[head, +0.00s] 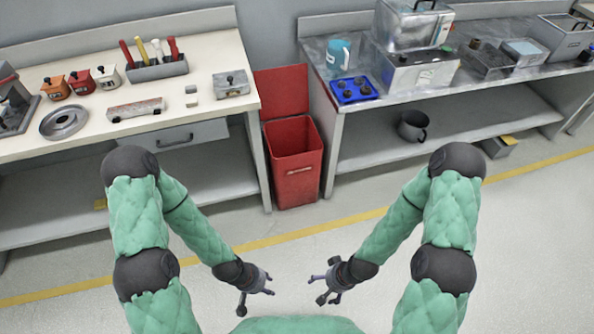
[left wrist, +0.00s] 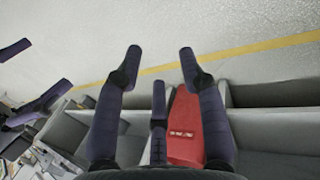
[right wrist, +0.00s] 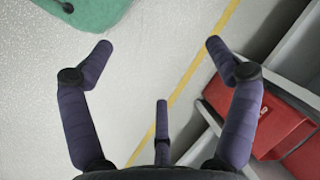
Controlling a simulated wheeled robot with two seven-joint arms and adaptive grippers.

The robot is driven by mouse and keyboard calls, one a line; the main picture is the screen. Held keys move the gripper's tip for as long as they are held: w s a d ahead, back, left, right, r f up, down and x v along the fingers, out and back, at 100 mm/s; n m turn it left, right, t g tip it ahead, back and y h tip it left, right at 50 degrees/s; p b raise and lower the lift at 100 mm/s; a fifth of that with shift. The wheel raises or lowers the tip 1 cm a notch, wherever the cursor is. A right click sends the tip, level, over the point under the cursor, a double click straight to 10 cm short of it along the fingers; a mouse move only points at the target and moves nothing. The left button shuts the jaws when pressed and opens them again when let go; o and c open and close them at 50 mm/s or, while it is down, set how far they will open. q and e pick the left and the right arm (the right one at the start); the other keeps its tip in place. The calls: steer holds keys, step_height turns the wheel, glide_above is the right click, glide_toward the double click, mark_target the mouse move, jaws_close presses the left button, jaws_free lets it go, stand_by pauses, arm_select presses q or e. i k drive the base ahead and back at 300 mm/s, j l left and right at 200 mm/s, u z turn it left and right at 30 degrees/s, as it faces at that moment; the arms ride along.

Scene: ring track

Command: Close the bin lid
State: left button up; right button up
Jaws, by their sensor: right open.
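The red bin (head: 294,160) stands on the floor between two benches. Its red lid (head: 281,90) is up, tilted back against the wall behind the opening. The bin also shows in the left wrist view (left wrist: 184,130) beyond the fingers, and in the right wrist view (right wrist: 275,122) at the right. My left gripper (head: 256,293) is low over the floor in front of the bin, apart from it, with its fingers spread and empty. My right gripper (head: 328,290) is beside it on the right, also open and empty, apart from the bin.
The left bench (head: 90,135) holds canisters, a tool holder and a tray. The right bench (head: 345,128) holds metal boxes, a blue mug (head: 339,55) and a blue tray (head: 354,91). A pot (head: 412,126) sits on its lower shelf. The floor before the bin is clear, crossed by a yellow line.

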mark_target(282, 91)
steer(key=i+l+z, duration=0.25)
steer(key=i, duration=0.4)
steer(key=i+l+z, duration=0.15)
steer(key=i+z, duration=0.15)
steer(key=i, duration=0.4)
